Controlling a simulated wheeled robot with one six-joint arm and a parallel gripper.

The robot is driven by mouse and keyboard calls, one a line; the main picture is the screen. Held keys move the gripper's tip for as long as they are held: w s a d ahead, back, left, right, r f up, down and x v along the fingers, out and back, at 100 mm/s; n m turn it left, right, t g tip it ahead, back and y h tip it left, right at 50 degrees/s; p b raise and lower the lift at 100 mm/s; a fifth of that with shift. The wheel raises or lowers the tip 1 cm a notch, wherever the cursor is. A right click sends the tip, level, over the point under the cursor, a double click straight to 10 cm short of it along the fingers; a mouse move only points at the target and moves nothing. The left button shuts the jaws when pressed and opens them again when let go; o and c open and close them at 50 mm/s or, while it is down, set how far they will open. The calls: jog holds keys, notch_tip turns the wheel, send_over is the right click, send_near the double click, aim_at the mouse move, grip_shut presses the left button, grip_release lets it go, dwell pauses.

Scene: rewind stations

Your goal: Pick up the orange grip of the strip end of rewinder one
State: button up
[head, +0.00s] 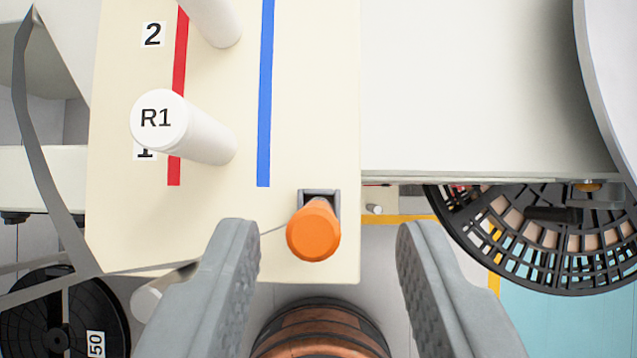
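The orange grip (314,232) shows in the head view as a short orange cylinder with a rounded, faceted end. It sits at a small grey holder (320,196) near the front edge of a cream board (310,100). A thin grey strip (180,264) runs from the grip to the left along the board's front edge. My gripper (325,235) is open, with one grey finger on each side of the grip. Neither finger appears to touch it. How far the fingertips are from it in depth, I cannot tell.
White posts stand on the board, one marked R1 (160,122), beside red (180,90) and blue (265,100) lines. A black reel (60,325) lies lower left. A black slotted reel (550,235) is at right. A brown barrel-like object (320,330) is below.

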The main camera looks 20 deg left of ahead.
aim_at(316, 203)
jog(key=x, duration=0.5)
jog(key=shift+a, duration=0.2)
grip_shut()
